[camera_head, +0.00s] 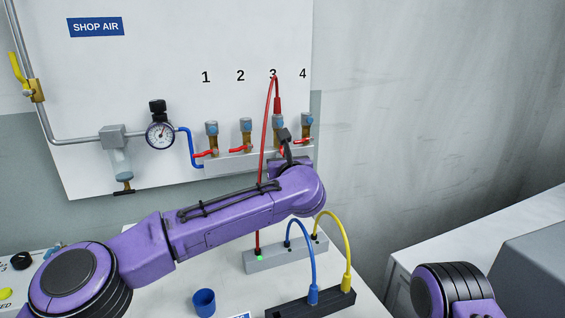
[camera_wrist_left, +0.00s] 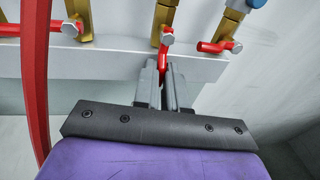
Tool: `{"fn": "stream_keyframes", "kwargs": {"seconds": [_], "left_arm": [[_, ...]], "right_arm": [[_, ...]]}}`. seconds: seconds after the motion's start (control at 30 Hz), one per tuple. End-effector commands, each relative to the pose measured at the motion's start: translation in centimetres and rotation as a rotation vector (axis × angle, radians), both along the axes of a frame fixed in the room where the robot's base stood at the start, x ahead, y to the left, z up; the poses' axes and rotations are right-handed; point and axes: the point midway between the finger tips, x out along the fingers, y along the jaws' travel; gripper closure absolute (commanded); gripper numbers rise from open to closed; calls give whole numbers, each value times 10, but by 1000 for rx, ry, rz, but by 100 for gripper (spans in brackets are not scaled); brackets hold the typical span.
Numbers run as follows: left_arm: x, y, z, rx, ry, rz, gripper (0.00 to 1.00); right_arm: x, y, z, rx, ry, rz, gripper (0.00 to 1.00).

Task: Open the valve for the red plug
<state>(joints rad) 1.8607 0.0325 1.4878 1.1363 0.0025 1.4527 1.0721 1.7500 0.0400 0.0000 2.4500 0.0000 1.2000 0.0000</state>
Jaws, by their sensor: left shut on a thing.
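The red plug (camera_head: 277,104) is in the outlet under number 3 on the wall panel, and its red hose (camera_head: 262,170) hangs down; the hose also crosses the left of the left wrist view (camera_wrist_left: 36,80). Below the plug is a brass valve (camera_wrist_left: 166,15) with a red lever (camera_wrist_left: 163,58). My left gripper (camera_wrist_left: 164,76) is shut on that lever, which points down from the valve between the fingertips. In the head view my left gripper (camera_head: 284,152) is partly hidden by its own arm. My right gripper is out of view.
Neighbouring valves have red levers pointing left, at number 2 (camera_head: 240,149) and number 4 (camera_head: 303,141). A gauge (camera_head: 160,134) is on the panel at left. Below are a grey block (camera_head: 262,262), a black block (camera_head: 300,304), blue and yellow hoses, and a blue cup (camera_head: 204,302).

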Motion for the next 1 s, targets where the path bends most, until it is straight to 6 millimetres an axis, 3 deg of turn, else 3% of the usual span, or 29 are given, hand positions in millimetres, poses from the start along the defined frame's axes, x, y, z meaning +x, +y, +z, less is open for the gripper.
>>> {"fn": "stream_keyframes", "kwargs": {"seconds": [0.17, 0.2, 0.27, 0.63, 1.0], "left_arm": [[-2, -3, -1, 2, 2, -7, 100], [-2, -3, -1, 2, 2, -7, 82], [-1, -3, -1, 2, 1, -6, 64], [-8, -1, 1, 2, -2, -3, 64], [-88, -13, 9, 4, -3, -6, 64]], "right_arm": [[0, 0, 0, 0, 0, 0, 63], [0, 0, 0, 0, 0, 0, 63], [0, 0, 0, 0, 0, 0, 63], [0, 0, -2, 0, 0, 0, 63], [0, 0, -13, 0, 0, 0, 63]]}}
